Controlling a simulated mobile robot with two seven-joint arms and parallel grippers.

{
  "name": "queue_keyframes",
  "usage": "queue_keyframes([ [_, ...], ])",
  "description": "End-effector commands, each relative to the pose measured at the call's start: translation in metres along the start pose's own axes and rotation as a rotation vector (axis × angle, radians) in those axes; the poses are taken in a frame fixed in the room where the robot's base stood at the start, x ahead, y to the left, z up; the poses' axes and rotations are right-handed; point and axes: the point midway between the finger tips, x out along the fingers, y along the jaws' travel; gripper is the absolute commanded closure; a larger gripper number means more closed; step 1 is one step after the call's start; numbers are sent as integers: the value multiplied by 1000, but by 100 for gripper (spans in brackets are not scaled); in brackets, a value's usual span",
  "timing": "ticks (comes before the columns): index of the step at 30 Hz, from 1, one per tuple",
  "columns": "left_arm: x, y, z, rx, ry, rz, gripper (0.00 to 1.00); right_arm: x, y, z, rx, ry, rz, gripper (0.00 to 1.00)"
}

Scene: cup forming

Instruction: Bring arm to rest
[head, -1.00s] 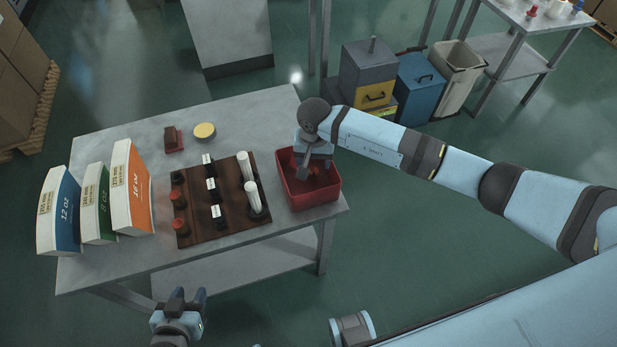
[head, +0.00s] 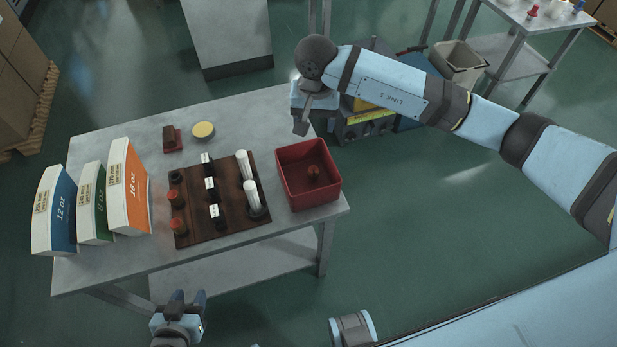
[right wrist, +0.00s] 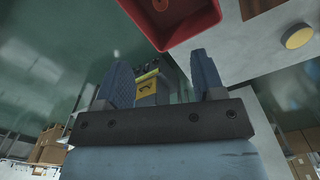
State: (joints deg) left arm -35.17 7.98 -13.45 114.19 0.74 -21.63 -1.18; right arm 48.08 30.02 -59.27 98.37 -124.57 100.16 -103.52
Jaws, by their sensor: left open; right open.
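My right gripper (head: 302,125) is raised above the table's back right corner, behind the red bin. In the right wrist view its two fingers (right wrist: 160,85) stand apart with nothing between them. My left gripper (head: 187,298) is low at the front of the head view, in front of the table's near edge, with its fingers apart and empty. The red bin (head: 327,197) sits at the table's right end with a small reddish-brown piece (head: 313,171) inside. The bin's underside or wall also shows in the right wrist view (right wrist: 185,35).

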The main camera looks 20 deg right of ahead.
Motion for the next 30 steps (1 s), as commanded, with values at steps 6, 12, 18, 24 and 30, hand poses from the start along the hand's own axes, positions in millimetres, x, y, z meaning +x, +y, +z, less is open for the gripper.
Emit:
queue_keyframes([
  [6,0,0,0,0,0,0,57,-1,0,0,0,0,0,38],
  [12,0,0,0,0,0,0,57,-1,0,0,0,0,0,38],
  [18,-3,0,-5,0,0,0,57,11,-21,34,63,-131,-125,38],
  [24,-12,0,-18,1,1,-1,57,3,-84,140,433,-700,-511,38],
  [30,-21,-1,-31,2,3,-4,57,-54,-111,185,1026,-1463,-724,38],
])
